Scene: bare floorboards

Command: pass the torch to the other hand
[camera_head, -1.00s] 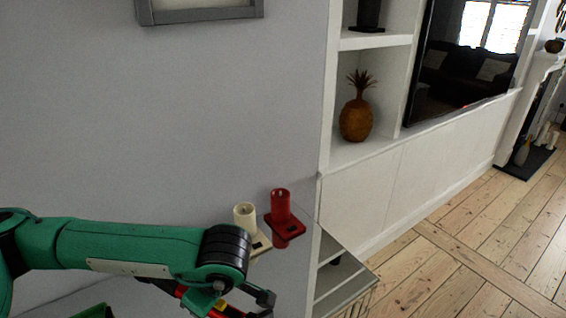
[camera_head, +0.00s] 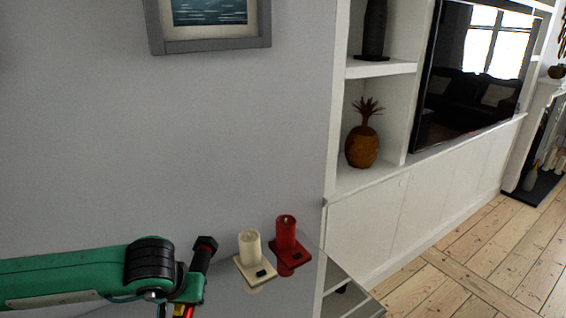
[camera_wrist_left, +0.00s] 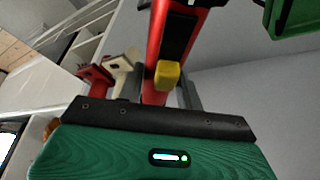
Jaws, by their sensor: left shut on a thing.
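The torch (camera_wrist_left: 153,62) is red with a black panel and a yellow button, seen close up in the left wrist view. The lower part of the torch is mostly hidden or cut off by the frame. A green part of my own body shows at the top right of the left wrist view. My right gripper's fingers are not seen in either view.
A cream candle (camera_head: 250,246) and a red candle (camera_head: 286,234) stand on holders just right of the torch, on a shiny surface (camera_head: 305,278). White shelving (camera_head: 375,215) with a pineapple ornament (camera_head: 362,140) stands farther right. Bare floorboards (camera_head: 455,255) lie open at the right.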

